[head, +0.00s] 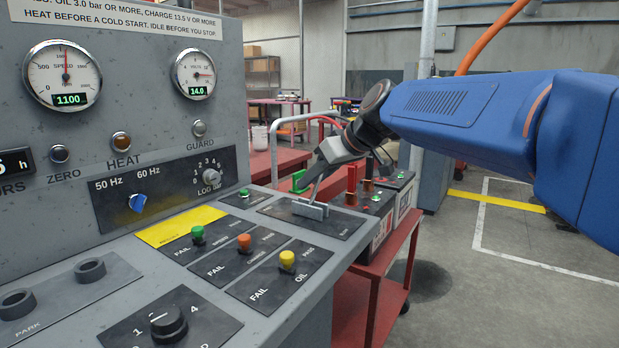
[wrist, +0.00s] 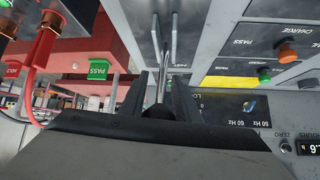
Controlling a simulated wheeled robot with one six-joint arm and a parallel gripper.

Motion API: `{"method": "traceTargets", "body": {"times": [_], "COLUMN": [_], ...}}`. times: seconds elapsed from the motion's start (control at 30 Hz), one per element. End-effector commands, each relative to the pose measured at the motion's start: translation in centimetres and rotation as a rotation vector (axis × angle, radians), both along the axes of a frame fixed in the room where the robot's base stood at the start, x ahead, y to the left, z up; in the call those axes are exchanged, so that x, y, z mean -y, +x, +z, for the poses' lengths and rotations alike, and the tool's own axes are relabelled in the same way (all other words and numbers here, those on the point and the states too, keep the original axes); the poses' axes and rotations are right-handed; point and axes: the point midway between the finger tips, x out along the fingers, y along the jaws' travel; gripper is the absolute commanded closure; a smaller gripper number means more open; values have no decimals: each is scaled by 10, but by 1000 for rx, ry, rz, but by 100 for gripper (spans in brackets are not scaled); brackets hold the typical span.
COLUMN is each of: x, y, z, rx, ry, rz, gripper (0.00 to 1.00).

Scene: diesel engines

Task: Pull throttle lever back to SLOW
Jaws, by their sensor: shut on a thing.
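The throttle lever (head: 314,191) is a thin metal lever rising from a slotted metal guide (head: 309,209) on a dark plate at the console's far right end. My gripper (head: 321,167) is shut on its upper end from above. In the wrist view the lever (wrist: 165,62) runs between the two dark fingers of my gripper (wrist: 161,92). The lever's top is hidden by the gripper. I cannot read any SLOW marking on the plate. The speed gauge (head: 62,75) reads 1100.
Green (head: 198,235), orange (head: 244,243) and yellow (head: 287,261) knobs stand on the console near the lever. A black rotary knob (head: 168,324) is in front. A red cart (head: 385,283) with batteries stands right of the console. Open floor lies farther right.

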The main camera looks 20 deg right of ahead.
Motion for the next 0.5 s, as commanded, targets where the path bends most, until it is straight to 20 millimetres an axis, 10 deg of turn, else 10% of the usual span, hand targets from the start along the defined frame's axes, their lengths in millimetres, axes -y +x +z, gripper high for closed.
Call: {"method": "traceTargets", "body": {"times": [0.5], "x": [7], "y": [-8], "z": [1], "rx": [6], "ry": [-1], "rz": [-2], "gripper": [100]}}
